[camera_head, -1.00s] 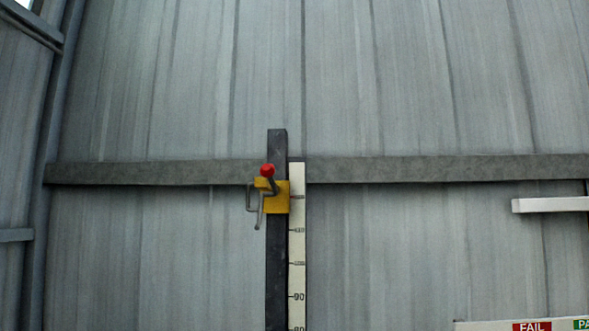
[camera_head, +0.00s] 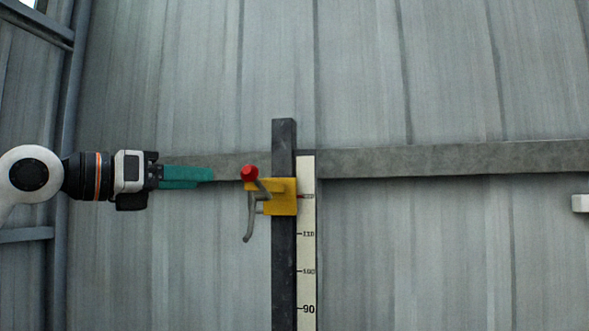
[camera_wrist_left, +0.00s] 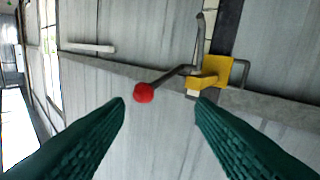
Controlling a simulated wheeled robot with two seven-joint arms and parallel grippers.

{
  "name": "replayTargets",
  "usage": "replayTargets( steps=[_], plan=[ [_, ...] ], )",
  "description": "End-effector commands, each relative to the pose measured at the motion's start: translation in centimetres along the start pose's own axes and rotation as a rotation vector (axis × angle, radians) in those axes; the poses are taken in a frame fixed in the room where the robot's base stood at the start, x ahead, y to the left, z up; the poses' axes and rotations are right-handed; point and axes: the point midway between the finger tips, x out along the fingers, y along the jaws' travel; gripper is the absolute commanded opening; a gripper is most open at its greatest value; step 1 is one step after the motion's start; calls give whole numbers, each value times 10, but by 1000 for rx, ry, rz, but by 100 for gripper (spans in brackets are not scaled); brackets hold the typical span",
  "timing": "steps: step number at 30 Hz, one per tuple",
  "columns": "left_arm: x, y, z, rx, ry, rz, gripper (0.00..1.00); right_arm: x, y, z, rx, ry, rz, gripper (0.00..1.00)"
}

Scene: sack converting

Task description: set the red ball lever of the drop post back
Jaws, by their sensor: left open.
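The red ball lever (camera_head: 250,173) stands on a yellow block (camera_head: 283,197) on the dark drop post (camera_head: 284,250). Its stem leans up and to the left, with the ball at its upper end. A grey hook hangs at the block's left side. My left gripper (camera_head: 212,174) points right, a short way left of the ball and at about its height in the head view. In the left wrist view the ball (camera_wrist_left: 144,92) shows between the two green fingers (camera_wrist_left: 160,108), which are apart and empty. My right gripper is out of view.
A white scale strip (camera_head: 307,240) with numbers runs along the right of the post. A grey horizontal rail (camera_head: 430,161) crosses the corrugated wall behind. A white bar end (camera_head: 580,203) shows at the right edge.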

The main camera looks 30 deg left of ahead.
Motion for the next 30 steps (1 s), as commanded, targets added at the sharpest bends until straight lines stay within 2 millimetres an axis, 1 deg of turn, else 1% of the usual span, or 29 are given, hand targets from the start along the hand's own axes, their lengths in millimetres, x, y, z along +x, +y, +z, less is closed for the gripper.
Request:
replayTargets(
  steps=[1,2,5,8,11,18,21,24,27,30],
  plan=[
    [-2,15,-5,54,-13,-8,50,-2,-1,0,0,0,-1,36],
    [-3,21,-7,75,-18,-11,50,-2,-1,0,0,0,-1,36],
    [-2,28,-9,108,-28,-19,50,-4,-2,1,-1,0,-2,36],
    [8,28,-9,108,-32,-19,50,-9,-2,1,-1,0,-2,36],
    [25,28,-9,106,-33,-18,50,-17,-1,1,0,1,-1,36],
    [72,27,-9,105,-32,-18,50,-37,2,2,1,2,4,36],
    [89,27,-7,104,-32,-17,50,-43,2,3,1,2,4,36],
    [102,26,-7,105,-29,-18,50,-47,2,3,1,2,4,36],
    [111,26,-6,103,-27,-17,50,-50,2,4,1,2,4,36],
    [115,26,-6,104,-26,-17,50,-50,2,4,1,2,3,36]
  ],
)
